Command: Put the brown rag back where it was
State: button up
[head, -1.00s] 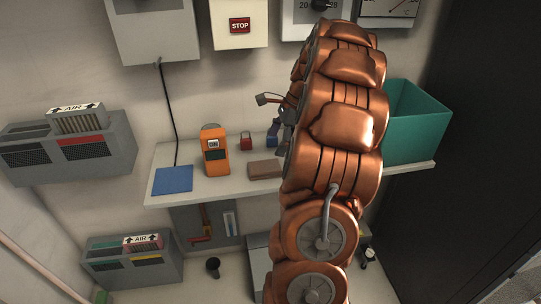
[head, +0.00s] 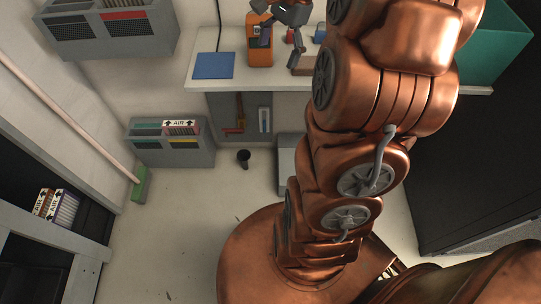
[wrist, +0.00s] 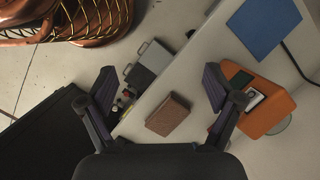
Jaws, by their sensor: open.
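The brown rag (head: 304,65) looks like a folded, flat brown block. It lies on the white shelf (head: 340,83), right of the orange handheld device (head: 260,53). In the wrist view the rag (wrist: 168,114) lies on the shelf between my two fingers, with its whole top showing. My gripper (head: 280,42) is above the shelf near the rag and the orange device. In the wrist view my gripper (wrist: 160,82) is open, fingers wide apart, with nothing between the tips. The rag appears below the gripper and apart from it; the exact height gap is unclear.
A blue square (head: 213,65) lies on the shelf's left part. A teal bin (head: 492,45) stands at its right end. A grey box (wrist: 150,65) and a dark cup (head: 243,158) are below the shelf. My arm hides the shelf's middle right.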

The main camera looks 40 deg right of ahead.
jog(key=s+a+f+n+g+h, duration=0.2)
jog(key=s+a+n, duration=0.75)
jog(key=a, duration=0.55)
jog(key=s+a+f+n, duration=0.1)
jog(key=s+f+n, duration=0.1)
jog(key=s+n, duration=0.2)
jog(key=s+a+f+n+h, duration=0.1)
jog(key=s+a+n, duration=0.1)
jog(key=s, duration=0.5)
jog(key=shift+s+a+f+n+g, duration=0.25)
jog(key=shift+s+f+n+g, duration=0.1)
jog(key=shift+n, duration=0.5)
jog(key=shift+r, duration=0.1)
notch_tip(320, 180, up, 10)
jog(key=p, duration=0.9)
jog(key=shift+w+p, duration=0.15)
jog(key=shift+p, duration=0.2)
